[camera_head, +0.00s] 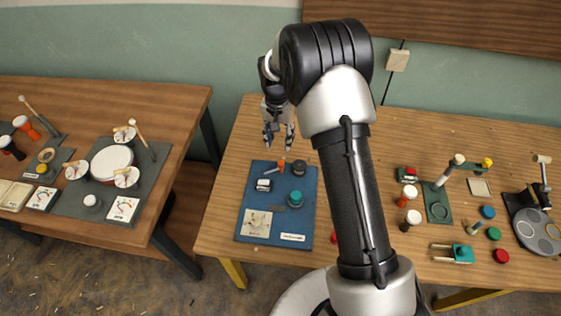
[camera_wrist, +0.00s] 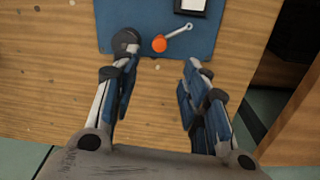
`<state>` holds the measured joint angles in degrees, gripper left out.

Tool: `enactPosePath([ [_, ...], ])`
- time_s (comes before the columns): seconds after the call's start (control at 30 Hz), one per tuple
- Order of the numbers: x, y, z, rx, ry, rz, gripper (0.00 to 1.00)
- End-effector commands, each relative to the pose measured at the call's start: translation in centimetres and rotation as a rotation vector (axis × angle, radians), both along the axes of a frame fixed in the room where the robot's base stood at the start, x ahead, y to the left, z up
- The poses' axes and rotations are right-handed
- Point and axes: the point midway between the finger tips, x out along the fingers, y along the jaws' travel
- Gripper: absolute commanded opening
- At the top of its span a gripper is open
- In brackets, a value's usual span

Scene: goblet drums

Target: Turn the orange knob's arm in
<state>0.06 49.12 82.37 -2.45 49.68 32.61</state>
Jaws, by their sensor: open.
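The orange knob (camera_wrist: 159,44) sits near the edge of a blue board (camera_wrist: 150,14) in the wrist view. In the head view the knob (camera_head: 281,163) is near the board's far edge. A dark round knob (camera_wrist: 126,40) stands beside it on the board; my left finger partly covers it in the wrist view. My gripper (camera_wrist: 157,75) is open and empty, with its fingers spread short of the orange knob. In the head view it hangs beyond the board's far edge.
The blue board (camera_head: 261,181) also carries a teal knob (camera_head: 295,199), a white-faced box (camera_head: 264,185) and a pale square plate (camera_head: 256,223). Bare wood lies around the board. Drums and small devices stand on the left table and at the right.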

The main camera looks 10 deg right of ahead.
Motion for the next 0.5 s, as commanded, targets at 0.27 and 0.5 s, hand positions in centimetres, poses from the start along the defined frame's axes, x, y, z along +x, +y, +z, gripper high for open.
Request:
enactPosePath([
  [0.27, -0.2, -0.2, -6.5, 0.000, 0.004, 0.000, 0.41],
  [0.5, -0.3, -0.4, -10.3, 0.000, 0.001, 0.000, 0.41],
])
